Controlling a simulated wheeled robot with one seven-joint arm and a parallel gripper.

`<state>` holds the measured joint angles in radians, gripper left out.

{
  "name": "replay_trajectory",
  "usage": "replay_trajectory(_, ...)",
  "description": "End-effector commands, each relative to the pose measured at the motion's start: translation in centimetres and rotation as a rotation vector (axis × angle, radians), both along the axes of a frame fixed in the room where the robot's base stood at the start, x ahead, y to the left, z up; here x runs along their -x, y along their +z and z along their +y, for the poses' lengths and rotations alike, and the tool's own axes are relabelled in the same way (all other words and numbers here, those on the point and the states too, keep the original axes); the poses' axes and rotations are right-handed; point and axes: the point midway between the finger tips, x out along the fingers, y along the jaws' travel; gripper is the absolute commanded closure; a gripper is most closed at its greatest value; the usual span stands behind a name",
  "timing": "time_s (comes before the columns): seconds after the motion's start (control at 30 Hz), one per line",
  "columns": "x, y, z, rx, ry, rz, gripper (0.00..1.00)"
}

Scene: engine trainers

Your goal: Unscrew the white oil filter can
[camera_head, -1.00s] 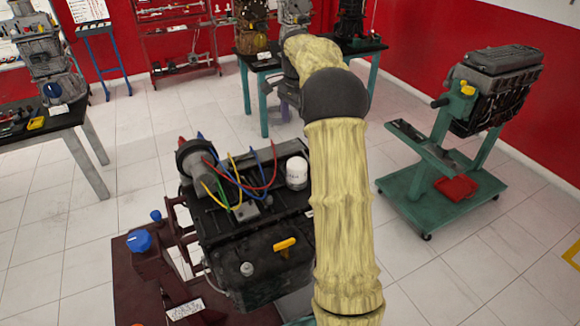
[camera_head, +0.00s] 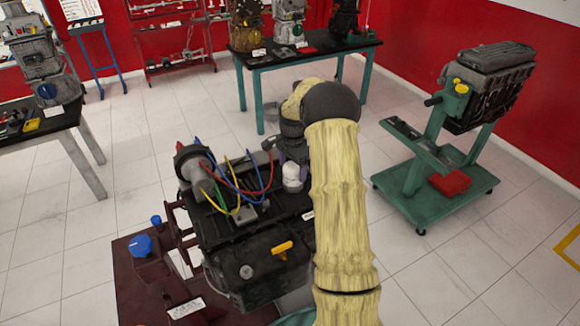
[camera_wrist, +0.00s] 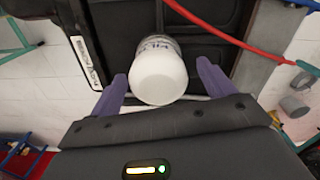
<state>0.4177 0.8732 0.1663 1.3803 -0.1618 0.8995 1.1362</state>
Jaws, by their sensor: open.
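The white oil filter can (camera_head: 292,177) stands on the right part of the black engine (camera_head: 246,254) in the head view. In the wrist view the white can (camera_wrist: 158,76) shows its rounded end between the two purple fingers, with part of its lettering visible. My gripper (camera_wrist: 161,90) is open, one finger on each side of the can, with a visible gap at each side. In the head view my gripper is mostly hidden behind my arm, close to the can.
Red, blue, yellow and green wires (camera_head: 235,187) loop over the engine left of the can; a red wire (camera_wrist: 220,37) crosses near it in the wrist view. A green engine stand (camera_head: 440,185) is at right. A table (camera_head: 262,62) with engines stands behind.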

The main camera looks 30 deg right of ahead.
Motion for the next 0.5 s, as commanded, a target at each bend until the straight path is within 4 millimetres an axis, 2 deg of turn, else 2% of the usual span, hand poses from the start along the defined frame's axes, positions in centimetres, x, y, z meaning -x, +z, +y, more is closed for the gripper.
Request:
replay_trajectory(0.17, 0.07, -1.23, -0.14, -0.001, -0.003, 0.0, 0.18)
replay_trajectory(0.4, -0.11, -1.39, 0.42, -0.001, 0.007, -0.001, 0.18)
replay_trajectory(0.43, -0.12, -1.39, 0.48, -0.001, 0.008, 0.0, 0.2)
replay_trajectory(0.5, -0.15, -1.38, 0.57, -0.001, 0.009, 0.0, 0.34)
